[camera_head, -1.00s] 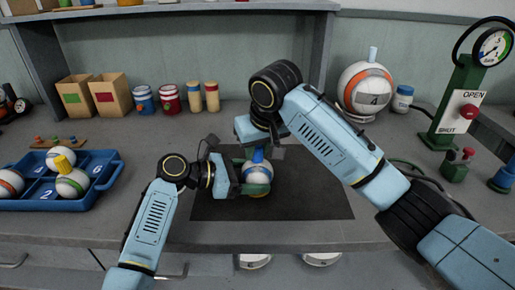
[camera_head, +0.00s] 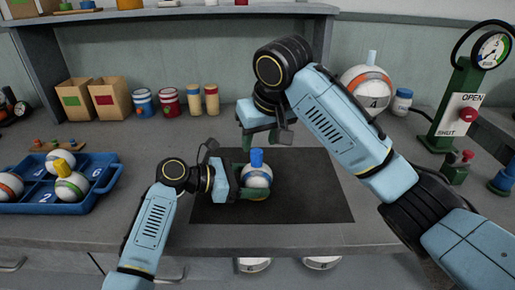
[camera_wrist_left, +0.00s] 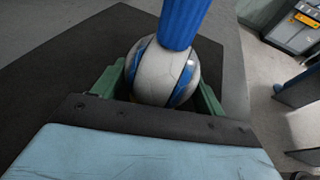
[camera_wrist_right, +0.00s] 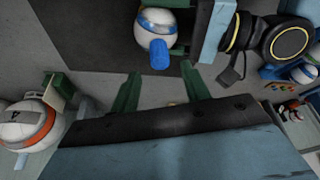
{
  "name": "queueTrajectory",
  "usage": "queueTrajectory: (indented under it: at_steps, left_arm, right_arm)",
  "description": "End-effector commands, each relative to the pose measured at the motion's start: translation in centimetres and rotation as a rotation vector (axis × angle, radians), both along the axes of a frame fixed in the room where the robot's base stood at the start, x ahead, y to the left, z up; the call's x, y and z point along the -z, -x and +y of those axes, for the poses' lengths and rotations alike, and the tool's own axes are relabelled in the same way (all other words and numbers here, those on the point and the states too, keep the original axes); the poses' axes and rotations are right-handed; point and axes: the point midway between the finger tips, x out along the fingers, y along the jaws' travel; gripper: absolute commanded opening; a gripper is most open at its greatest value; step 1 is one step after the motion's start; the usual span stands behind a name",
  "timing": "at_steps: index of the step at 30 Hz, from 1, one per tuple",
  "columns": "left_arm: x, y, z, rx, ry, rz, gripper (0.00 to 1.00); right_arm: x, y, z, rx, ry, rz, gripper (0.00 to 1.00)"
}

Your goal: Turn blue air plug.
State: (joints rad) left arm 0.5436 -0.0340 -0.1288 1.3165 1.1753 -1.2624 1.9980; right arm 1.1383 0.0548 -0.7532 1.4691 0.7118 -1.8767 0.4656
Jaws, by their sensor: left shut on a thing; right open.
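A white ball with blue bands (camera_head: 257,176) is over the dark mat (camera_head: 310,190), and the upright blue air plug (camera_head: 256,157) stands in its top. My left gripper (camera_head: 255,190) is shut on the ball from the left, and its green fingers also show on either side of the ball (camera_wrist_left: 160,80) in the left wrist view, with the plug (camera_wrist_left: 183,22) above. My right gripper (camera_head: 262,140) is open and empty, behind the plug and apart from it. In the right wrist view the plug (camera_wrist_right: 159,55) is beyond the open fingers (camera_wrist_right: 160,88).
A large white and orange ball (camera_head: 366,88) and a green gauge stand (camera_head: 452,112) are at the right. Boxes and jars line the back. The mat's right side is clear.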

Motion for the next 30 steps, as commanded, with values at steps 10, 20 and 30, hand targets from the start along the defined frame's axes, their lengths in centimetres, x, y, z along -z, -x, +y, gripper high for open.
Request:
queueTrajectory:
  at_steps: [10, 20, 30]
  left_arm:
    - [-0.2, 0.0, 0.0, 0.000, 0.002, -0.003, 0.57]
    - [-0.2, 0.0, 0.0, 0.000, 0.003, -0.003, 0.57]
    - [-0.2, 0.0, 0.0, 0.000, 0.002, -0.003, 0.94]
  right_arm:
    - [-5.7, 2.0, -1.0, 0.001, 0.001, -0.005, 0.46]
    - [-6.4, 2.4, -1.1, 0.000, 0.000, 0.000, 0.46]
    - [-6.4, 2.3, -1.1, 0.000, 0.000, -0.001, 0.46]
